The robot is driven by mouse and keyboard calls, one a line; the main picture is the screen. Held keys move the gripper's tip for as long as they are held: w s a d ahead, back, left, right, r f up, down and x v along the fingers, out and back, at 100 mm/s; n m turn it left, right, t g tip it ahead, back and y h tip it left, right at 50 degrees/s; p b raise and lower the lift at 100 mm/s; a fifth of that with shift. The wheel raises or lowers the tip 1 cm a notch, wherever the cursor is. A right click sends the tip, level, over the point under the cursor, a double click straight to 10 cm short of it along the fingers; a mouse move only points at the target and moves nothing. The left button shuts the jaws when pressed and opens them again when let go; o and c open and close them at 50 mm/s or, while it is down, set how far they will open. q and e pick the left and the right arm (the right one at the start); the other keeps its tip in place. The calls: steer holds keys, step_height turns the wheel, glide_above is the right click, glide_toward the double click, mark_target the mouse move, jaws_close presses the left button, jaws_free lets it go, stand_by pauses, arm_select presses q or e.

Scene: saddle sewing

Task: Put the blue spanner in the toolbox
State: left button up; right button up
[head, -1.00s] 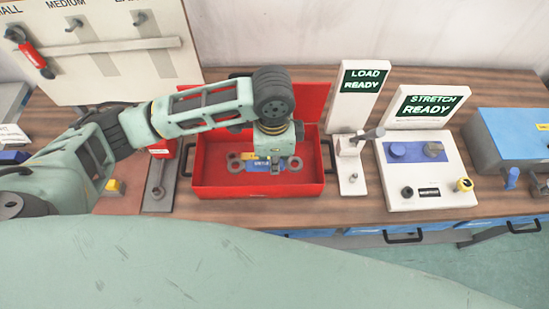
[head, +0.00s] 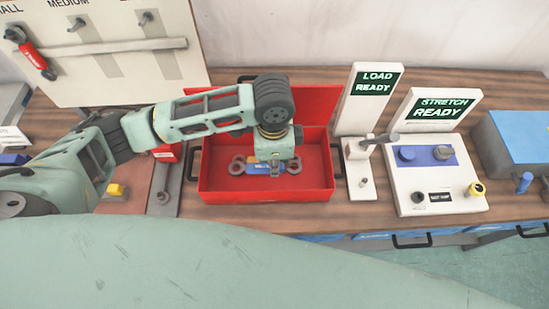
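The red toolbox (head: 210,187) stands open on the wooden bench, its lid raised at the back. The blue spanner (head: 253,168), with grey ring-like ends, shows inside the toolbox outline and lies roughly left to right. My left gripper (head: 275,168) points down into the toolbox, over the right part of the spanner. The gripper hides part of the spanner. I cannot tell whether its fingers are shut on the spanner or apart, nor whether the spanner touches the toolbox floor. My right gripper is out of view.
A white stand with a LOAD READY screen (head: 376,83) is close right of the toolbox. A STRETCH READY control box (head: 435,180) and a blue-topped box (head: 525,140) are farther right. A tool board (head: 110,65) with a red tool (head: 35,57) stands at back left.

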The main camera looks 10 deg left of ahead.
arm_select(q)
steer(key=shift+d+f+b, duration=0.15)
steer(key=shift+f+b, duration=0.15)
steer(key=shift+f, duration=0.65)
steer(key=b, duration=0.2)
glide_above(275, 186)
steer(key=shift+f, duration=2.75)
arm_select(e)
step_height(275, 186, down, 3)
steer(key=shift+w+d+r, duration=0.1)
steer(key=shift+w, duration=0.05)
arm_select(q)
steer(key=shift+f, duration=0.8)
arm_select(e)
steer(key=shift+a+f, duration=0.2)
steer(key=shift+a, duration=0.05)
arm_select(q)
steer(key=shift+f+b, duration=0.35)
steer(key=shift+f, duration=0.5)
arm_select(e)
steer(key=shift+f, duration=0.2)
arm_select(q)
steer(key=o, duration=0.9)
steer(key=shift+o, duration=0.7)
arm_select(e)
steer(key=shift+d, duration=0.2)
